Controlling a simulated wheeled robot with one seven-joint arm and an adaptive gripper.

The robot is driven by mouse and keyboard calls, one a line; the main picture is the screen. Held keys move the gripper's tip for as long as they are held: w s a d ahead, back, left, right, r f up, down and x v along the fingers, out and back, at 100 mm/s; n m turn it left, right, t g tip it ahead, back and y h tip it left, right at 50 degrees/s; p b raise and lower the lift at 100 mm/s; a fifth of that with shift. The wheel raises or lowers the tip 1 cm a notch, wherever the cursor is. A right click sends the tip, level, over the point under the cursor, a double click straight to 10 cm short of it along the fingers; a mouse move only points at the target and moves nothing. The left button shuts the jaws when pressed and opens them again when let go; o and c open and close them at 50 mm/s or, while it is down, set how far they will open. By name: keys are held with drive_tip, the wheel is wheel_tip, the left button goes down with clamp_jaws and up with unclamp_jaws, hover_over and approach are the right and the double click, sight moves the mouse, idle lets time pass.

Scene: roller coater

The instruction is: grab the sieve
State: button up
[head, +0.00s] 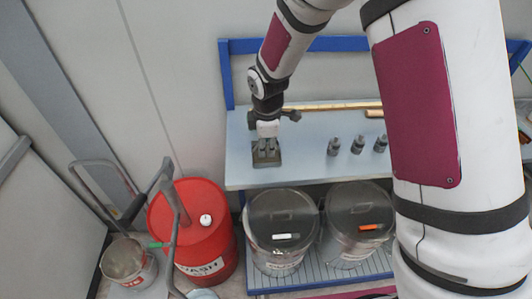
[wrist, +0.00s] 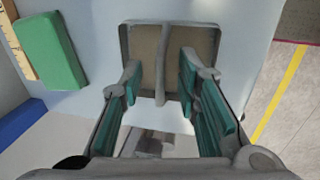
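The sieve (wrist: 140,45) is a square grey frame with a brownish panel and a raised bar across its middle. It lies on the pale shelf top, and in the head view it shows as a small dark square (head: 258,160) near the shelf's left end. My gripper (head: 266,148) is directly over it, pointing down. In the wrist view my gripper (wrist: 160,75) is open, with one finger on each side of the bar and visible gaps to it. Whether the fingertips touch the frame I cannot tell. The gripper partly hides the sieve in the head view.
A green block (wrist: 50,52) lies near the sieve. Several small dark fittings (head: 358,145) stand to its right on the shelf (head: 310,165). Lidded metal pails (head: 282,222) stand below. A red drum (head: 195,235) and a small bucket (head: 125,262) are at left.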

clamp_jaws()
drive_tip(key=shift+r, duration=0.2)
